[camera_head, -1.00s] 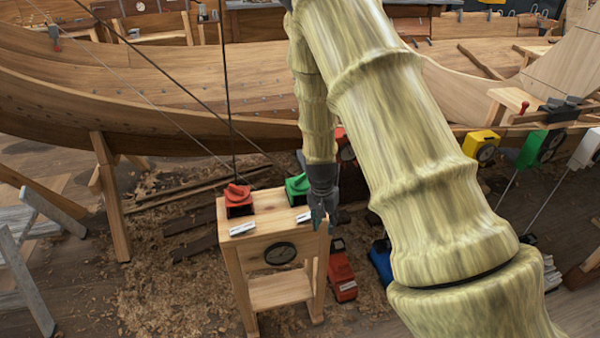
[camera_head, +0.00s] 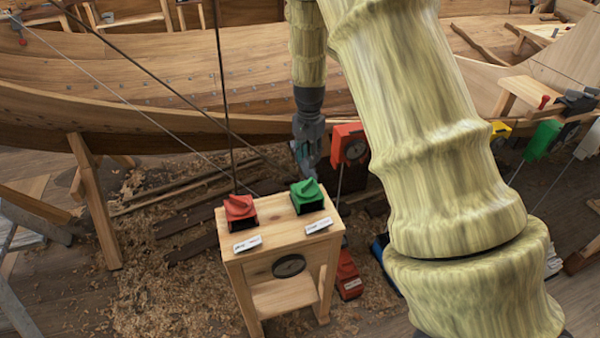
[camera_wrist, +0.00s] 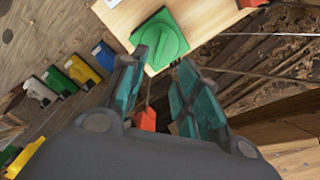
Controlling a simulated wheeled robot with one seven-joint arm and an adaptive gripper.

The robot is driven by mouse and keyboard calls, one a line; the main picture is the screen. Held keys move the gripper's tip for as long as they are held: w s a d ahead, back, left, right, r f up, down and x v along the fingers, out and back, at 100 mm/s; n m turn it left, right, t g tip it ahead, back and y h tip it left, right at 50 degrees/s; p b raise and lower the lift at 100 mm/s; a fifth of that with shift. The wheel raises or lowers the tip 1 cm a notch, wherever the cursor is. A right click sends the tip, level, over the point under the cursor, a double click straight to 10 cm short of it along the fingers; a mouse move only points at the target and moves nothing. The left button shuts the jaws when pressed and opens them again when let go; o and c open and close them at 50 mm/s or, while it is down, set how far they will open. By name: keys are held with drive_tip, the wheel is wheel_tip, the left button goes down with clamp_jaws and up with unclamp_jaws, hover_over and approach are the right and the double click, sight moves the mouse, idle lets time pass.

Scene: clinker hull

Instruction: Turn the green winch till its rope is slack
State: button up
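The green winch (camera_head: 306,194) sits on the right of a small wooden stand's top, with a raised ridge-shaped knob on it. A rope runs up from the stand top toward the upper left; which winch it meets is unclear. In the wrist view the green winch (camera_wrist: 160,39) lies just beyond the fingertips. My gripper (camera_head: 309,172) points down above and slightly behind it, apart from it. In the wrist view my gripper (camera_wrist: 160,75) has its teal-padded fingers spread with nothing between them.
A red winch (camera_head: 240,211) stands left of the green one on the wooden stand (camera_head: 285,240). White labels (camera_head: 319,226) lie in front of them. A red box with a dial (camera_head: 349,144) hangs right of my gripper. The boat hull (camera_head: 150,90) is behind.

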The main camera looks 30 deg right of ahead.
sight(307, 182)
drive_tip(key=shift+f+p, duration=1.75)
drive_tip(key=shift+f, duration=3.5)
drive_tip(key=shift+c, duration=0.2)
clamp_jaws()
